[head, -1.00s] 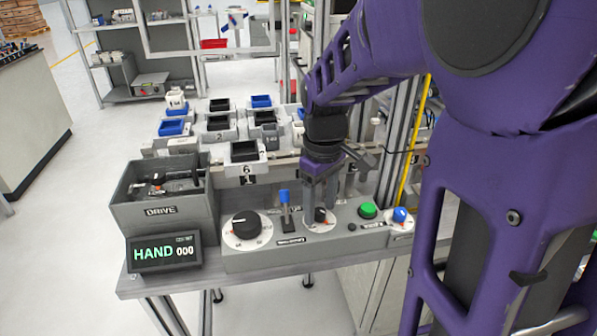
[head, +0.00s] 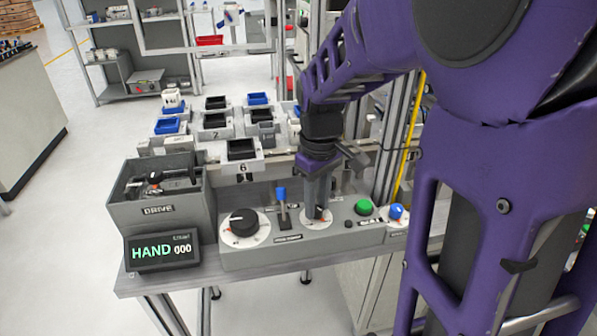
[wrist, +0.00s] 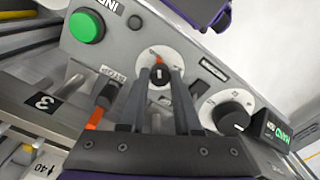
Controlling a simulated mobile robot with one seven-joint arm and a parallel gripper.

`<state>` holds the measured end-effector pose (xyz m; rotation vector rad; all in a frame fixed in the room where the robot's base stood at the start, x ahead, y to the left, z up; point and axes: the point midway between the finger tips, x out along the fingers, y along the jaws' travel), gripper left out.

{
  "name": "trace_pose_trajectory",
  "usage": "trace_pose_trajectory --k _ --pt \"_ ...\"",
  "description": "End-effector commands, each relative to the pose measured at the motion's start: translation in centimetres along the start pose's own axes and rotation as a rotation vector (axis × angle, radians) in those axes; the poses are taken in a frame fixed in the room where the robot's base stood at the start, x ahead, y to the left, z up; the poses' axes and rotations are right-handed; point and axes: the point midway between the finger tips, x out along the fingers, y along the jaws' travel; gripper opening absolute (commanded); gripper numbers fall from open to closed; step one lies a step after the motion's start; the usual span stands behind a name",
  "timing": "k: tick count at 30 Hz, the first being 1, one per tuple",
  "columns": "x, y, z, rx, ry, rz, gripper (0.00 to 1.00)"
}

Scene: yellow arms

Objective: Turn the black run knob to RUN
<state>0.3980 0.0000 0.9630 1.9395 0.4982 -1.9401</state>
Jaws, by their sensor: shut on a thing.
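The small black knob (head: 321,213) sits on a round white dial in the middle of the grey control panel (head: 285,258). It has a light pointer line, seen in the wrist view (wrist: 160,74), and an orange mark shows beside it. My gripper (head: 316,207) points down over this knob, its two fingers shut on the knob's sides. In the wrist view my gripper (wrist: 163,70) has one finger on each side of the knob. The dial's lettering is too small to read. The display (head: 163,250) reads HAND 000.
A larger black knob (head: 243,222) and a blue-tipped lever (head: 282,200) stand left of my gripper. A green button (head: 364,207) and a blue knob (head: 397,211) are to the right. A grey DRIVE bin (head: 160,212) stands at the left, with several small bins behind.

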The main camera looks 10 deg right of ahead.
Motion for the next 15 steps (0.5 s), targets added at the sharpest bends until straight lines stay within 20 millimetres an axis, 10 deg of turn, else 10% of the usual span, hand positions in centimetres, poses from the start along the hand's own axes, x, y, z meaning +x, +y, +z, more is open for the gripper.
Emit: trace_pose_trajectory --k 15 --pt "-0.3 -0.01 -0.02 0.441 0.0 0.0 0.0"
